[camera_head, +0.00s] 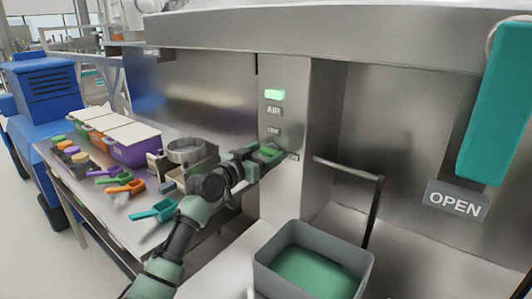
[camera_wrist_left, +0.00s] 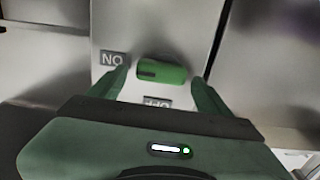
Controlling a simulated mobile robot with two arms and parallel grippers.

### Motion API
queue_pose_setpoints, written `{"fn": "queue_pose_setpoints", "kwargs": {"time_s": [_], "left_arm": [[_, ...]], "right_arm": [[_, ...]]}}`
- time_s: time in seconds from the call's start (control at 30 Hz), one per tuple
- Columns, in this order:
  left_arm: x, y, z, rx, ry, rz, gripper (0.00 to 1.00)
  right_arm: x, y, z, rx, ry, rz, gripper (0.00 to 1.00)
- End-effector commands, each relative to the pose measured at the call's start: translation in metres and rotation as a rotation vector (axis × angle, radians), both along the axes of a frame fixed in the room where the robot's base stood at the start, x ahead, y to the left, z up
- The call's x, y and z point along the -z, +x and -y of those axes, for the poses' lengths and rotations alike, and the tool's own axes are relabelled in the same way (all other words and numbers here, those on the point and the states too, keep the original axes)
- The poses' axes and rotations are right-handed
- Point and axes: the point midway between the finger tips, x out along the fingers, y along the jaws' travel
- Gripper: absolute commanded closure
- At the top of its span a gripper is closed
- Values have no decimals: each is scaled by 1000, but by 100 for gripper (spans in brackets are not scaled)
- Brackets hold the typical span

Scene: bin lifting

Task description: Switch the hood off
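The steel hood panel (camera_head: 290,80) has a lit green light (camera_head: 274,94) with an AIR label (camera_head: 273,110) below it. Lower down is a small green switch (camera_head: 269,150), partly hidden by my left gripper (camera_head: 274,158). In the left wrist view the green switch (camera_wrist_left: 165,72) has a dark mark at its left end. The ON label (camera_wrist_left: 113,59) beside it and the OFF label (camera_wrist_left: 157,102) nearer me appear upside down. My left gripper (camera_wrist_left: 160,86) is open, its fingers at either side of the switch; I cannot tell whether they touch it. My right gripper is not in view.
A grey bin (camera_head: 362,262) with a green inside stands at the lower middle. A table at left holds a metal pan (camera_head: 190,150), coloured scoops (camera_head: 152,212) and tubs (camera_head: 133,150). A teal block (camera_head: 497,100) hangs at right near an OPEN sign (camera_head: 455,201).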

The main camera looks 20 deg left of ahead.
Motion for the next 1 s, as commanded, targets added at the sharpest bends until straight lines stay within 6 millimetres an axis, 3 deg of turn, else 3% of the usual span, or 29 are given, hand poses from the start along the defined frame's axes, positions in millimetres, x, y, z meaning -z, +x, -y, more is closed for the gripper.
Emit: {"fn": "queue_pose_setpoints", "kwargs": {"time_s": [0.03, 0.2, 0.23, 0.57, 1.0], "left_arm": [[0, 0, 0, 0, 0, 0, 33], [0, 0, 0, 0, 0, -1, 80], [0, 0, 0, 0, 0, -1, 84], [0, 0, -1, 0, -48, -18, 84], [-2, 1, -4, -1, -362, -134, 84]], "right_arm": [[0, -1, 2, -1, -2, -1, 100], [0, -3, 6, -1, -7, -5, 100], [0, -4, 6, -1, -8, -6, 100], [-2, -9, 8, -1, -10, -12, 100], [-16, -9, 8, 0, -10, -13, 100]]}}
